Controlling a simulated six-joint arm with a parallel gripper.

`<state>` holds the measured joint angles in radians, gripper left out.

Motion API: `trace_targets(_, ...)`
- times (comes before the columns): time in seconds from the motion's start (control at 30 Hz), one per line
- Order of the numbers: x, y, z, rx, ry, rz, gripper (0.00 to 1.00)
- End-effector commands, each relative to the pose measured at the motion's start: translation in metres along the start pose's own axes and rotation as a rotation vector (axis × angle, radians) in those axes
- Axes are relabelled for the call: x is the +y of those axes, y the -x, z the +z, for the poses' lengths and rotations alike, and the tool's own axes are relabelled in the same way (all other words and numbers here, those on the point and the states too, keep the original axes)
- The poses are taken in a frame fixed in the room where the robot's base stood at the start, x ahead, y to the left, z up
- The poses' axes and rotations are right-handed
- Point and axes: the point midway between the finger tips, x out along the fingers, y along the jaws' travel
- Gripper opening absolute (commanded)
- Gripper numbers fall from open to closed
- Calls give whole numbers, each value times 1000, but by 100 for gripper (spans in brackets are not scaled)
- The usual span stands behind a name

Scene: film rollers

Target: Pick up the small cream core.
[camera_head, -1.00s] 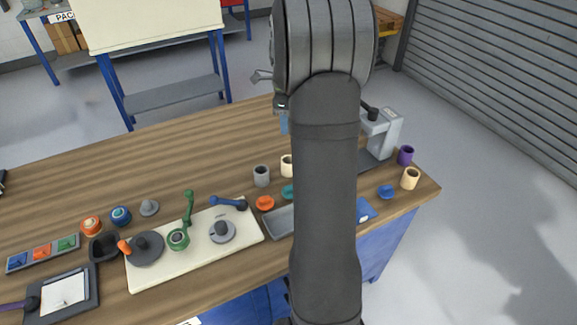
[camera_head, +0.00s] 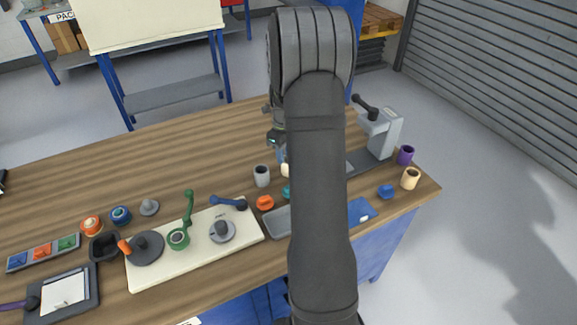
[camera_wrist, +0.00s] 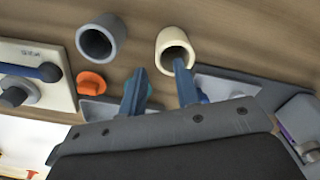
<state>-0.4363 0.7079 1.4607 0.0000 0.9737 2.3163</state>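A short hollow cream core (camera_wrist: 175,48) stands on the wooden table beside a grey core (camera_wrist: 101,38) in the wrist view. In the head view only a sliver of this cream core (camera_head: 285,170) shows beside my arm. A second cream core (camera_head: 410,178) stands at the table's right edge. My gripper (camera_wrist: 160,68) is open, with its two blue fingers apart. The right finger overlaps the near rim and opening of the cream core in the wrist view; the left finger is left of it. I cannot tell whether they touch.
An orange piece (camera_head: 265,203) and a grey tray (camera_head: 281,222) are near the cores. A grey machine (camera_head: 380,135), a purple core (camera_head: 405,155) and a blue piece (camera_head: 386,191) stand right. A cream board (camera_head: 200,250) with a green crank lies left. The back-left table is clear.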

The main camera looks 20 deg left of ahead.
Motion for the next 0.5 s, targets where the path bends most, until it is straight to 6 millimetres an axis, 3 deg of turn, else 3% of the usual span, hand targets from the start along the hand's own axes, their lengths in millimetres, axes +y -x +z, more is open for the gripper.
trace_targets(0.27,1,-22,-1,1,0,1,29)
trace_targets(0.5,2,-57,-2,1,1,2,29)
